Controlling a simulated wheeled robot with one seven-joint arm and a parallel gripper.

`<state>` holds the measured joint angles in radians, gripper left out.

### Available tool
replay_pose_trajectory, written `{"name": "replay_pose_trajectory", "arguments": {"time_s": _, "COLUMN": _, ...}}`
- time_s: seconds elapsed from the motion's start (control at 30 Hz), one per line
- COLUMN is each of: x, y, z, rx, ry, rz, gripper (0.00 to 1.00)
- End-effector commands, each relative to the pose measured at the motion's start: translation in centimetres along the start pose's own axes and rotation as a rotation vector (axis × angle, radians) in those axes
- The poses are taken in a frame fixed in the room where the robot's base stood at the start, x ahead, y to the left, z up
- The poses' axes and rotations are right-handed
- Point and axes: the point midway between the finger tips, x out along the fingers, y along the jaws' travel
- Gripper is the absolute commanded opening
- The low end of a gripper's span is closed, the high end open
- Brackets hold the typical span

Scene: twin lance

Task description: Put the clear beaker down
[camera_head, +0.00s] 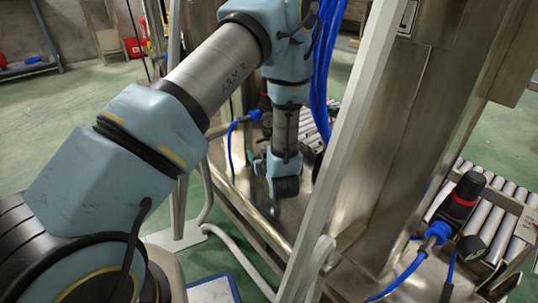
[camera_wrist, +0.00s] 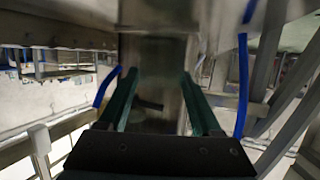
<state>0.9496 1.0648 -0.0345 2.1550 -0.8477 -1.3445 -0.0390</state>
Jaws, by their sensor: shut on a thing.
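My gripper (camera_wrist: 160,95) shows in the wrist view as two dark green fingers, set apart and pointing away from the camera. The clear beaker (camera_wrist: 157,108) is between them, hard to make out against the metal behind it; a small dark mark shows there. The fingers are shut on it. In the head view my arm reaches over the steel surface (camera_head: 240,190), and its wrist end is low in the middle of the picture. The beaker cannot be made out in that view, and I cannot tell whether it touches the surface.
A pale upright post (camera_head: 340,150) and a wide steel column (camera_head: 400,130) stand just right of my wrist. Blue hoses hang close by. A roller conveyor (camera_head: 500,215) and a black and red regulator (camera_head: 462,200) are at the right. Green floor is open at the left.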

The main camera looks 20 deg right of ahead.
Motion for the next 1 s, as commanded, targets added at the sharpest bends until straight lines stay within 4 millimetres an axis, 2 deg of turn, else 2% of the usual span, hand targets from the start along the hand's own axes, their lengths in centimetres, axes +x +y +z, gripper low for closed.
{"name": "replay_pose_trajectory", "arguments": {"time_s": 0.2, "x": 1.4, "y": 3.5, "z": -0.4, "rx": -0.005, "ry": 0.003, "rz": 0.003, "gripper": 0.04}}
{"name": "replay_pose_trajectory", "arguments": {"time_s": 0.3, "x": 1.7, "y": 3.3, "z": 1.0, "rx": 0.0, "ry": -0.001, "rz": 0.0, "gripper": 0.04}}
{"name": "replay_pose_trajectory", "arguments": {"time_s": 0.73, "x": 1.8, "y": 3.3, "z": 1.4, "rx": -0.001, "ry": 0.001, "rz": 0.001, "gripper": 0.04}}
{"name": "replay_pose_trajectory", "arguments": {"time_s": 0.77, "x": 1.8, "y": 3.3, "z": 1.3, "rx": -0.001, "ry": 0.001, "rz": 0.001, "gripper": 0.69}}
{"name": "replay_pose_trajectory", "arguments": {"time_s": 1.0, "x": 1.8, "y": 3.3, "z": 1.2, "rx": -0.001, "ry": 0.001, "rz": 0.001, "gripper": 0.96}}
